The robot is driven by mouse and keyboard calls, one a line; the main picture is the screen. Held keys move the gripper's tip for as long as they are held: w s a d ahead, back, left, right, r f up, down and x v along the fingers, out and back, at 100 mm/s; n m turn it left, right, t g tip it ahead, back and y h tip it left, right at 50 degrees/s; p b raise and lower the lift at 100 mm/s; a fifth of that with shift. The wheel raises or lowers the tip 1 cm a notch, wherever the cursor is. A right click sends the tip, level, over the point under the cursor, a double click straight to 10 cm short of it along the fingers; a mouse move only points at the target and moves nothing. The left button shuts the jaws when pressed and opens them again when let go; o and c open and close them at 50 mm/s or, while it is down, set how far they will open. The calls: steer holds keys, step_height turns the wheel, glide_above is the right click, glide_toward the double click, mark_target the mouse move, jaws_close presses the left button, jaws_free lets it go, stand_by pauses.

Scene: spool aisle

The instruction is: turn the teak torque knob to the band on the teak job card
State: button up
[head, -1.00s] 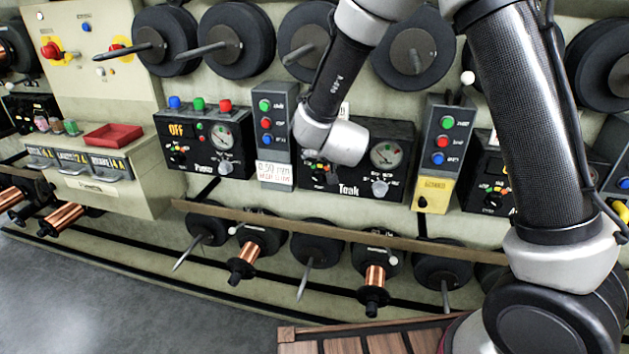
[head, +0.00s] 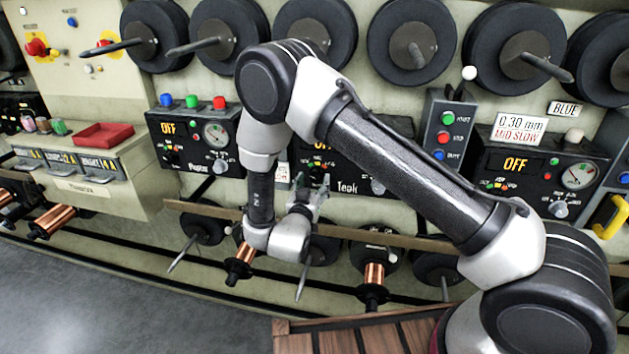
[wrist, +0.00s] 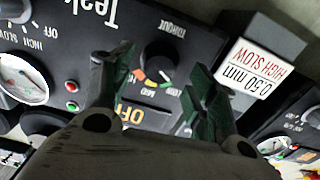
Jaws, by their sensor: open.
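The Teak panel (head: 345,174) is a black box behind my arm in the head view. In the wrist view the panel (wrist: 75,42) shows upside down. Its dark round torque knob (wrist: 158,58) has coloured bands beside it; which band it points to is not clear. My gripper (wrist: 164,62) is open, with one green-padded finger on each side of the knob in the picture; contact cannot be told. In the head view my gripper (head: 318,192) is in front of the panel's lower left. A white card (wrist: 247,68) beside the panel reads 0.50 mm, HIGH SLOW.
A Pewter-like panel (head: 190,132) showing OFF stands to the left. Another panel (head: 545,165) is on the right, with a 0.30 mm, MID SLOW card (head: 519,129) above. A ledge (head: 400,239) and copper spools (head: 374,275) lie below.

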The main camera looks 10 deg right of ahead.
steer(key=shift+x, duration=1.1)
steer(key=c, duration=1)
steer(key=shift+c, duration=0.2)
steer(key=shift+m, duration=0.4)
steer(key=m, duration=0.4)
steer(key=shift+d+m, duration=0.1)
steer(key=shift+m, duration=0.3)
steer(key=m, duration=0.6)
steer(key=o, duration=1)
